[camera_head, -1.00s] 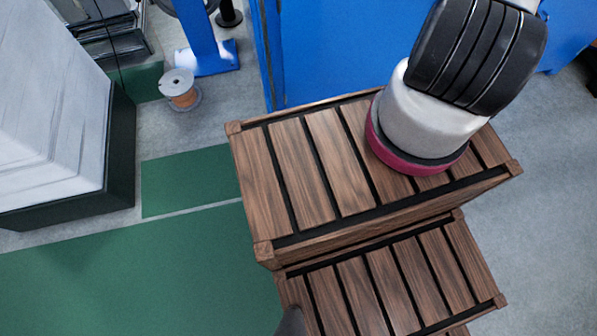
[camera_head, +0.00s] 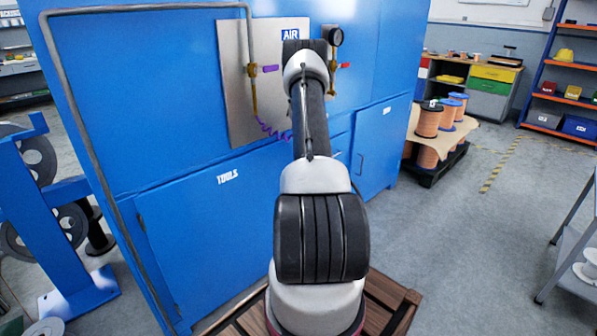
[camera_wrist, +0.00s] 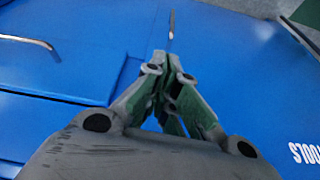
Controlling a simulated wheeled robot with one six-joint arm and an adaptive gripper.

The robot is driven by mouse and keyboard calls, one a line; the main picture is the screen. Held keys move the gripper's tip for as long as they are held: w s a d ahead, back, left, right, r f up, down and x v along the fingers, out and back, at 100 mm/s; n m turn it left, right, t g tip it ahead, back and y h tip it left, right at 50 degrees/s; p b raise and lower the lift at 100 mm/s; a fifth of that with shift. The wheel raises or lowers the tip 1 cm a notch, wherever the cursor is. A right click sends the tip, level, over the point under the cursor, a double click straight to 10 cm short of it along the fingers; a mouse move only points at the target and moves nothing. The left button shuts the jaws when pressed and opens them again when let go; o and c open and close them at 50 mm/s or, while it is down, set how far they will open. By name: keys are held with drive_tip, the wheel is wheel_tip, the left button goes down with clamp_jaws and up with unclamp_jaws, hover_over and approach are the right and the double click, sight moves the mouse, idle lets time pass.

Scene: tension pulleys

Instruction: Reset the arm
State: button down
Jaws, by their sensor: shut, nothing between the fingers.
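My gripper (camera_wrist: 170,62) shows in the wrist view with its two fingers together and nothing between them. It faces the plain blue surface of a large blue cabinet (camera_wrist: 70,60). In the head view my arm rises from its base and reaches forward in front of the same blue cabinet (camera_head: 150,60). My gripper itself is hidden behind the arm in the head view.
Copper spools (camera_head: 430,118) stand at right.

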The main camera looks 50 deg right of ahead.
drive_tip(key=v, duration=0.4)
drive_tip(key=shift+s+d+r, duration=0.1)
drive_tip(key=shift+s+r, duration=0.05)
drive_tip(key=shift+r, duration=0.05)
